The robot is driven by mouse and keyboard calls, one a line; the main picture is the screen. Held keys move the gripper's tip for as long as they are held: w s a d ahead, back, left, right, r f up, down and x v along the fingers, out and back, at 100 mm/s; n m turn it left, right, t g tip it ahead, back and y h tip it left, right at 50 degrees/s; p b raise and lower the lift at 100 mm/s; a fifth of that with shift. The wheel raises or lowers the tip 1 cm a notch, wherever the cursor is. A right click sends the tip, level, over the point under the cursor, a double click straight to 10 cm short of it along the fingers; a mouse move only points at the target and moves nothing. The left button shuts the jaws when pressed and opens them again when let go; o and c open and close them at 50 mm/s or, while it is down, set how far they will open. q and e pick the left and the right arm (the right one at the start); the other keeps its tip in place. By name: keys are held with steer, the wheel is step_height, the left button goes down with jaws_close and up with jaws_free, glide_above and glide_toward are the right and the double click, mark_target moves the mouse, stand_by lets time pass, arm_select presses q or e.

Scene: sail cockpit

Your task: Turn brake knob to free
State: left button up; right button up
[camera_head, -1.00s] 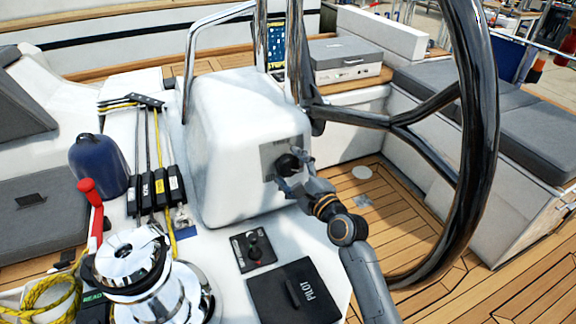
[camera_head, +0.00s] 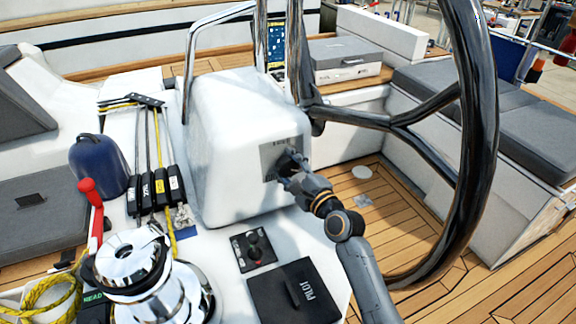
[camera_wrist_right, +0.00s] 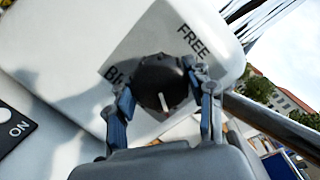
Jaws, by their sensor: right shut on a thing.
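The black brake knob (camera_wrist_right: 160,84) sits on a grey plate (camera_wrist_right: 148,42) on the side of the white pedestal. In the wrist view the plate reads FREE at the upper right and letters starting "B" at the left, the rest hidden by a finger. A pale pointer line on the knob points toward my gripper, at the bottom of the picture. My right gripper (camera_wrist_right: 165,98) is shut on the knob, one finger on each side. In the head view the right gripper (camera_head: 289,172) covers most of the knob. My left gripper is not in view.
The steering wheel (camera_head: 482,130) stands right of my right arm. A PILOT panel (camera_head: 290,292) and small lever panel (camera_head: 253,250) lie below the pedestal (camera_head: 225,140).

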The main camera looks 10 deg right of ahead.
steer(key=n+p, duration=0.2)
steer(key=n, duration=0.1)
steer(key=shift+r+g, duration=0.15)
steer(key=shift+g, duration=0.15)
steer(key=n+p, duration=0.3)
steer(key=n, duration=0.1)
steer(key=shift+g, duration=0.4)
steer(key=n+p, duration=0.2)
steer(key=n, duration=0.1)
steer(key=n+p, duration=0.3)
steer(key=shift+g+h, duration=0.3)
steer(key=n+h+p, duration=0.1)
steer(key=n+p, duration=0.2)
steer(key=n, duration=0.1)
steer(key=shift+n, duration=0.4)
steer(key=shift+n+h+p, duration=0.4)
steer(key=shift+n+p, duration=0.25)
steer(key=shift+n, duration=0.45)
steer(key=shift+f+n+p, duration=0.2)
steer(key=shift+n+p, duration=0.1)
steer(key=shift+n, duration=0.7)
steer(key=o, duration=1.2)
